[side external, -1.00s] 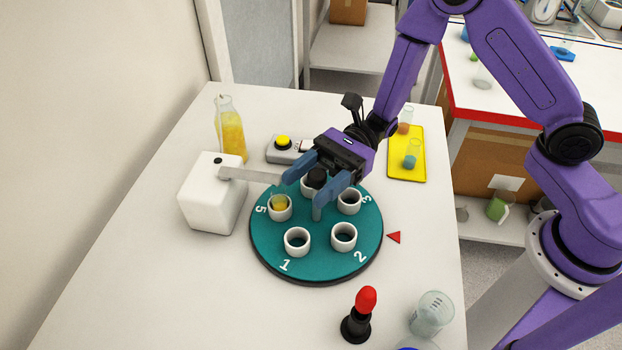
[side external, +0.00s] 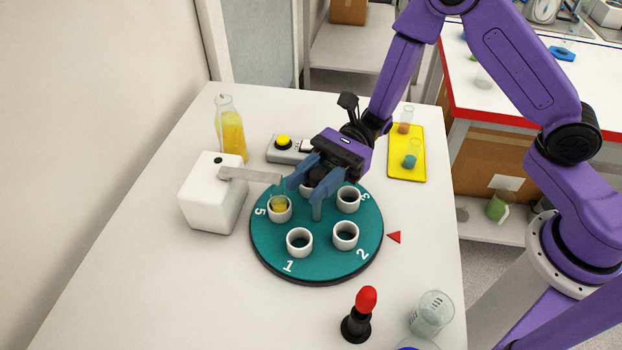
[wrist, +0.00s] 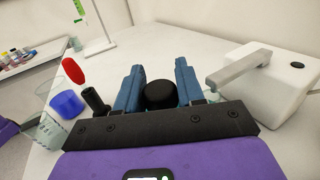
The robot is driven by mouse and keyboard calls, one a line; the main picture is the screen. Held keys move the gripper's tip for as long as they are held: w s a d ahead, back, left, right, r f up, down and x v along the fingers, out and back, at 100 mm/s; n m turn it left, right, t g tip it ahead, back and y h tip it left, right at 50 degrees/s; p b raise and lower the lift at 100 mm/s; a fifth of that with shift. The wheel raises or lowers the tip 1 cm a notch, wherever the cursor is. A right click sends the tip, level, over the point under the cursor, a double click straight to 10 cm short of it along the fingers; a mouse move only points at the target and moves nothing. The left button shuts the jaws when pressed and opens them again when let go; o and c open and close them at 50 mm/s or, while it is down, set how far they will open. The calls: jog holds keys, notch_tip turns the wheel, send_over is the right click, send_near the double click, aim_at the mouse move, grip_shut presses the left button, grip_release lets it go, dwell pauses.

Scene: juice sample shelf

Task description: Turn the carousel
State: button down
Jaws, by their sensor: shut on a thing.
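The teal carousel (side external: 323,262) lies on the white table with numbered positions and white ring cups around it. A cup near the 5 holds a yellow sample (side external: 279,204); the cups near 1, 2 and 3 look empty. My gripper (side external: 305,196) is over the carousel's middle, its blue fingers shut on the black knob (side external: 317,178), which also shows between the fingers in the wrist view (wrist: 160,94). The fingers partly hide the back cup. A red pointer (side external: 394,237) sits right of the carousel, between the 2 and the 3, closer to the 2.
A white box (side external: 212,196) with a grey arm (side external: 250,175) reaches over the carousel's left edge. Behind are a juice bottle (side external: 230,130), a yellow-button box (side external: 284,142) and a yellow tray (side external: 407,165). A red-topped black stand (side external: 361,315) and a beaker (side external: 431,312) stand in front.

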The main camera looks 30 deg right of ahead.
jog(key=shift+n+g, duration=0.4)
jog(key=shift+g, duration=0.2)
jog(key=shift+s+d+n+g+h, duration=0.15)
jog(key=shift+n+g+h, duration=1)
jog(key=shift+g, duration=0.45)
jog(key=shift+s+d+n+g+h, duration=0.1)
jog(key=shift+s+n+g+h, duration=0.05)
jog(key=shift+n+g+h, duration=1.25)
jog(key=shift+s+d+n+g+h, duration=0.1)
jog(key=shift+d+n+g+h, duration=0.1)
jog(key=shift+n+g+h, duration=1.6)
jog(key=shift+d+n+g+h, duration=0.1)
jog(key=shift+n+g+h, duration=0.35)
jog(key=shift+h, duration=0.6)
jog(key=c, duration=0.8)
grip_release()
jog(key=shift+r, duration=0.1)
